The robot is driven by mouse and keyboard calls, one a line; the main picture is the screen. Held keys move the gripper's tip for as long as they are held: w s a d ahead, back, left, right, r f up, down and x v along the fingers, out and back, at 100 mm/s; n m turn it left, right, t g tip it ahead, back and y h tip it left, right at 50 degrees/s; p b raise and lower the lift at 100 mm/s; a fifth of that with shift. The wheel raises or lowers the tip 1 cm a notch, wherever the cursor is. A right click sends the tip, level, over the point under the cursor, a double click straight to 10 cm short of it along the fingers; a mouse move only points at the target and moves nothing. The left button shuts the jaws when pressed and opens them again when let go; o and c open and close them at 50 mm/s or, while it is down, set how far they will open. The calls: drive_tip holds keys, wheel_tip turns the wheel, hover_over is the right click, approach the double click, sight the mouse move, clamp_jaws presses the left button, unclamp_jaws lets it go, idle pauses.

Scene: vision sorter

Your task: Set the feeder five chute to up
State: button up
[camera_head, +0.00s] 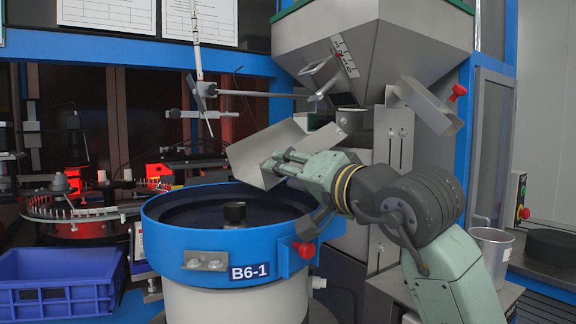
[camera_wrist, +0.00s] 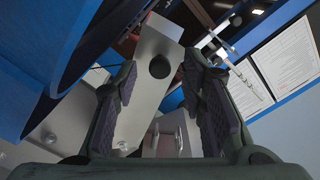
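A grey metal chute (camera_head: 262,150) slopes over the blue bowl rim in the head view, left of the hopper. No feeder-five mark is readable on it. My gripper (camera_head: 280,161) is at its lower right part, with the fingers overlapping it in view. In the wrist view the fingers of my gripper (camera_wrist: 158,72) stand wide apart. A grey metal piece with a dark round knob (camera_wrist: 159,67) shows between and beyond them; it appears to be the chute. I cannot tell whether the fingers touch it.
The blue bowl (camera_head: 170,215), labelled B6-1, stands below my gripper. The grey hopper (camera_head: 400,55) is above right, with a second metal piece (camera_head: 425,105) with a red knob below it. A blue crate (camera_head: 60,290) and a metal cup (camera_head: 490,245) stand at the sides.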

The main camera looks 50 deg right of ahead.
drive_tip(key=shift+w, duration=0.25)
drive_tip(key=shift+c, duration=0.6)
clamp_jaws()
